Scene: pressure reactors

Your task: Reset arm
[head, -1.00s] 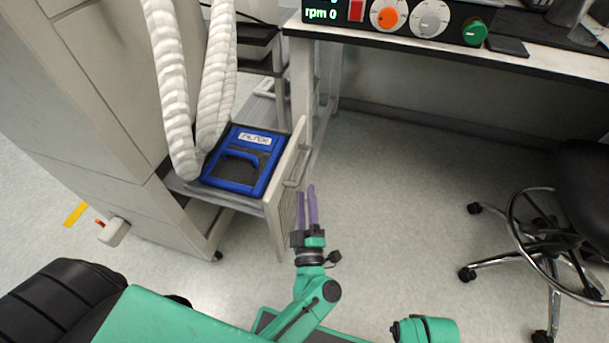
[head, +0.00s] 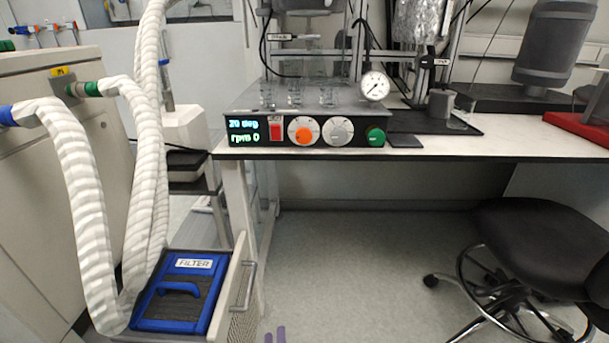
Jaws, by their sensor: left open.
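Only the two purple fingertips of my left gripper (head: 275,335) show, at the bottom edge of the head view. They are apart, with nothing visible between them. They appear just right of the open drawer (head: 240,287). The rest of my left arm is below the frame. My right gripper is out of view.
A blue filter (head: 205,302) with a handle lies in the open drawer. White corrugated hoses (head: 88,220) hang beside it. A bench (head: 555,140) carries the reactor control unit (head: 350,131), reading "20 deg, rpm 0". A black chair (head: 545,245) stands right; floor between is clear.

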